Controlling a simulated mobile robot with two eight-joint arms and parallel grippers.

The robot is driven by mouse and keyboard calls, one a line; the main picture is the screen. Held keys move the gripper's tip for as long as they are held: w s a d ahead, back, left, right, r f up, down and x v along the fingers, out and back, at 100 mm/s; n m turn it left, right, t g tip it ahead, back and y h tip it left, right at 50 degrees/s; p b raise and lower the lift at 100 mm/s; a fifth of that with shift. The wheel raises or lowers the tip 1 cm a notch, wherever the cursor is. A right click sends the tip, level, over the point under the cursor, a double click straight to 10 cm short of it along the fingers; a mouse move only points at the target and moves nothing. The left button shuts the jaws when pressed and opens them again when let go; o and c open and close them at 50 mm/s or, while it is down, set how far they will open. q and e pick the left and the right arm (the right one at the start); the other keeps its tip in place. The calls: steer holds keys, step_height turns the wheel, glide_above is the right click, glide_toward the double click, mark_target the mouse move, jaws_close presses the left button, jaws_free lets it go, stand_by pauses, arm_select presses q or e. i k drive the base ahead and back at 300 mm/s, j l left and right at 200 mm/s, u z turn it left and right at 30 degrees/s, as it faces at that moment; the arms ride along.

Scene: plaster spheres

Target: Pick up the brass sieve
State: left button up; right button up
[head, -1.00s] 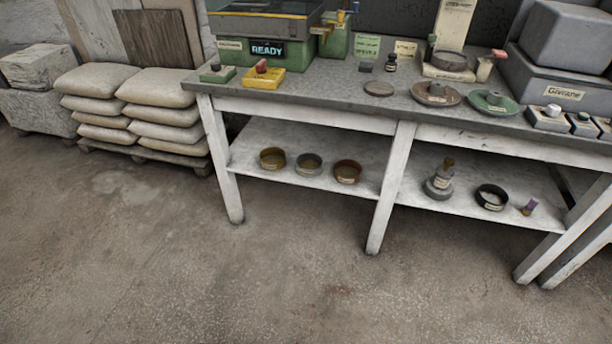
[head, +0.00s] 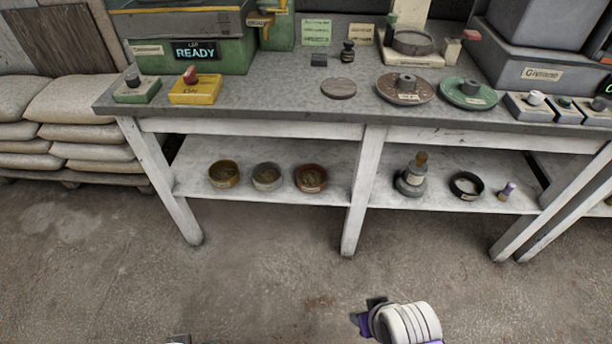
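Three small round sieves stand in a row on the lower shelf (head: 330,208) of the bench, at its left half. The leftmost, yellow-gold one looks like the brass sieve (head: 224,183). Beside it stand a grey sieve (head: 267,186) and a copper-brown sieve (head: 311,186). Their labels are too small to read. A white ribbed part of my arm with purple and dark pieces shows at the bottom, right of centre. A sliver of another part shows at the bottom edge, left of centre. No gripper fingertips can be made out, and nothing of mine is near the sieves.
Right of the middle leg (head: 355,200), the shelf holds a grey weight-like object (head: 411,182), a black ring-shaped dish (head: 466,186) and a purple-topped piece (head: 507,190). The crowded bench top (head: 300,98) overhangs the shelf. Sacks (head: 90,105) stand at left. The floor in front is clear.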

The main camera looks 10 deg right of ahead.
mark_target(223, 173)
steer(key=j+z, duration=0.5)
steer(key=j, duration=1.4)
steer(key=k, duration=0.05)
